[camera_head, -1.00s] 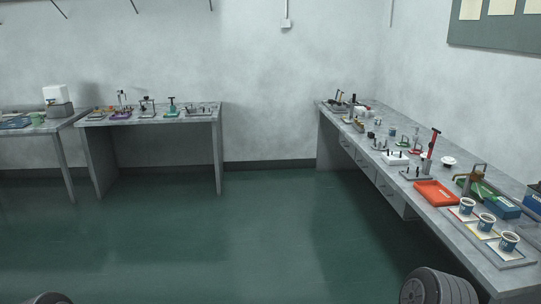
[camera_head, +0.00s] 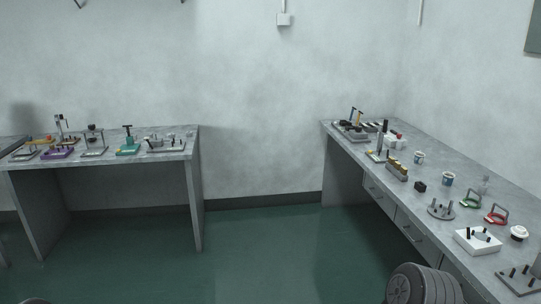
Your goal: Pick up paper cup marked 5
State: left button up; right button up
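Two small paper cups stand upright on the right bench. One pale cup (camera_head: 419,157) is farther back, and a white and blue cup (camera_head: 447,179) is nearer. Any number on either is too small to read, so I cannot tell which one is marked 5. Neither of my grippers is in view.
The right bench (camera_head: 350,136) runs along the right wall. It holds a white block with dark pegs (camera_head: 478,241), red (camera_head: 496,214) and green (camera_head: 471,201) ringed tools and a grey pegged disc (camera_head: 441,209). A left bench (camera_head: 180,150) holds several small fixtures. The green floor (camera_head: 290,250) between is clear.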

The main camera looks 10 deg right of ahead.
aim_at(418, 158)
jog(key=i+z, duration=0.25)
jog(key=i, duration=0.25)
jog(key=i+z, duration=0.2)
jog(key=i, duration=0.3)
jog(key=i+j+z, duration=0.25)
jog(key=i, duration=0.25)
jog(key=i+j+z, duration=0.25)
jog(key=i, duration=0.25)
jog(key=i+j+z, duration=0.1)
jog(key=i+z, duration=0.3)
jog(key=i+j+z, duration=0.2)
jog(key=z, duration=0.15)
jog(key=i+j+z, duration=0.8)
jog(key=k+l, duration=0.05)
jog(key=l, duration=0.05)
